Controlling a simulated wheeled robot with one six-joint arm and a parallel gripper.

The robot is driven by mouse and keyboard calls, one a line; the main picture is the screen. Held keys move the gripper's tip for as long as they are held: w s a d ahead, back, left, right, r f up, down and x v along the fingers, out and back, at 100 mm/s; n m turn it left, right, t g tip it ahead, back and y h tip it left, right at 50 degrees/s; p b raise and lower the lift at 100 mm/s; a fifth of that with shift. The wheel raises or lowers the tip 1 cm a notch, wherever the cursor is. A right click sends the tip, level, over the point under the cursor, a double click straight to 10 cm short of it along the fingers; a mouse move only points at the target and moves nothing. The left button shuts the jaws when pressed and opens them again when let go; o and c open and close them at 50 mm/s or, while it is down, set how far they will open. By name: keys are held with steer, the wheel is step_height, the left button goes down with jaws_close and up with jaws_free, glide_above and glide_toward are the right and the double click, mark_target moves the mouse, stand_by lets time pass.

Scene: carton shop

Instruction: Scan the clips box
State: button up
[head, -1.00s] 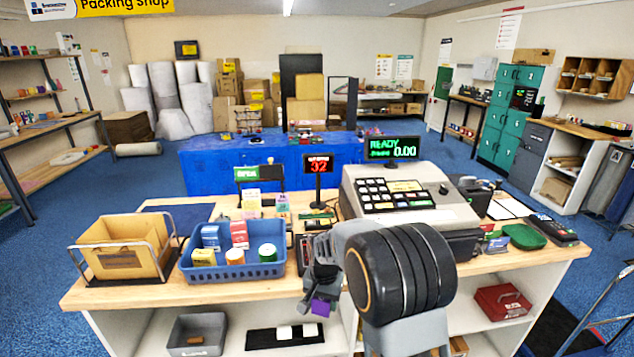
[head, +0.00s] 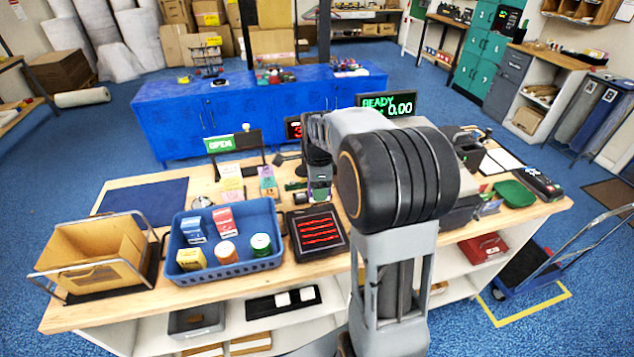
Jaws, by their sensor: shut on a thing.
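My gripper (head: 318,182) is over the counter, partly hidden behind my own arm. It is shut on a small purple box (head: 319,187), mostly covered by the jaws; its label is unreadable, so I cannot confirm that it is the clips box. The box is just behind the black scanner (head: 318,232) with glowing red lines, set in the counter. I cannot tell the height of the box above the counter. The blue basket (head: 223,272) left of the scanner holds a blue-and-white box, a red-and-white box, a yellow box, an orange-and-white jar and a green jar.
A cardboard carton in a wire-handled stand (head: 95,265) is at the counter's left end, in front of a dark blue mat (head: 145,200). Small cards and a green sign (head: 219,144) stand behind the basket. The register with its READY display (head: 388,105) is to the right.

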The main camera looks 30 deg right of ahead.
step_height(320, 180, down, 11)
steer(key=b, duration=0.8)
steer(key=shift+a, duration=0.1)
step_height(320, 180, up, 13)
steer(key=p, duration=0.9)
steer(key=shift+f+p, duration=0.15)
steer(key=shift+p, duration=0.25)
steer(key=shift+f, duration=0.1)
